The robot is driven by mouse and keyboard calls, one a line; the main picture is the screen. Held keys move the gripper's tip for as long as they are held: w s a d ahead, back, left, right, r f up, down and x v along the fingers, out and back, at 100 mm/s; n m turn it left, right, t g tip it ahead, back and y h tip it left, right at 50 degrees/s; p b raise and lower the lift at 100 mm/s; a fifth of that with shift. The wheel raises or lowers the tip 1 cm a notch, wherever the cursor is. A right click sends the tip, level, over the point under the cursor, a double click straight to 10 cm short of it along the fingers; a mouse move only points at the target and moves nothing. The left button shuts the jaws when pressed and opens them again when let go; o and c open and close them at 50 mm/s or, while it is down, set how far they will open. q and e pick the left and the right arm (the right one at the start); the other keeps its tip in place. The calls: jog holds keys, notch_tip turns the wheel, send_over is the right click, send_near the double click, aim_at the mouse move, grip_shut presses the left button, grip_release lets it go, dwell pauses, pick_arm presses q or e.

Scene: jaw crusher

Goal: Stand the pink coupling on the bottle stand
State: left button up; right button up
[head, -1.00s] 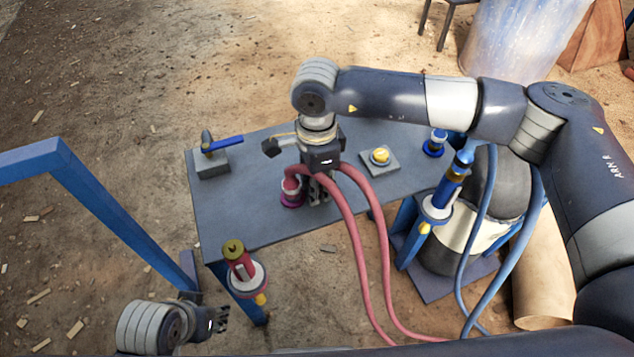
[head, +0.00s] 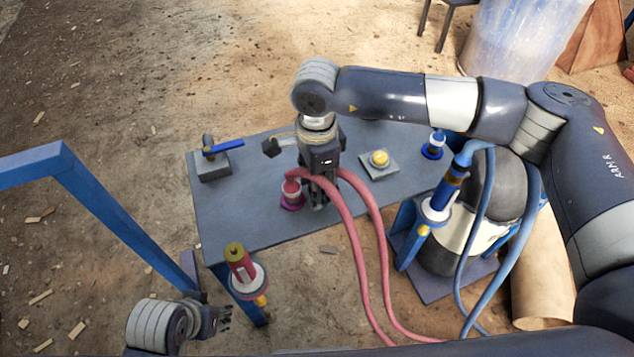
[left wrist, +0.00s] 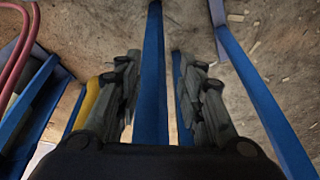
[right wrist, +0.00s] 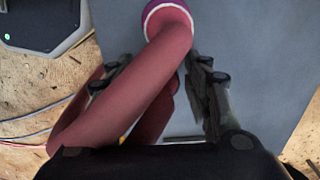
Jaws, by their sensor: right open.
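The pink coupling (head: 291,187) stands roughly upright on the table, with a white ring and a magenta base at its foot. A pink hose (head: 352,220) runs from its top. My right gripper (head: 319,200) is open just right of the coupling. In the right wrist view the hose (right wrist: 140,75) passes between the fingers (right wrist: 158,85) without being gripped, and the magenta and white ring (right wrist: 165,12) shows beyond. Which fixture is the bottle stand is unclear; a red bottle-like piece (head: 240,264) sits in a white ring holder at the table's front left. My left gripper (head: 224,316) is open and empty.
The grey table (head: 250,225) also bears a hammer-like tool on a block (head: 212,160), a yellow button on a plate (head: 381,159) and a blue coupling (head: 433,146). A blue piece with a hose (head: 442,200) stands in a holder at right. A blue frame (head: 110,210) rises at left.

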pick_arm(q)
jog(key=x, duration=0.3)
jog(key=p+x, duration=0.1)
jog(key=shift+s+f, duration=0.2)
jog(key=shift+f, duration=0.2)
pick_arm(e)
notch_tip(320, 180, up, 12)
pick_arm(q)
jog(key=shift+s, duration=0.1)
pick_arm(e)
jog(key=shift+f, duration=0.15)
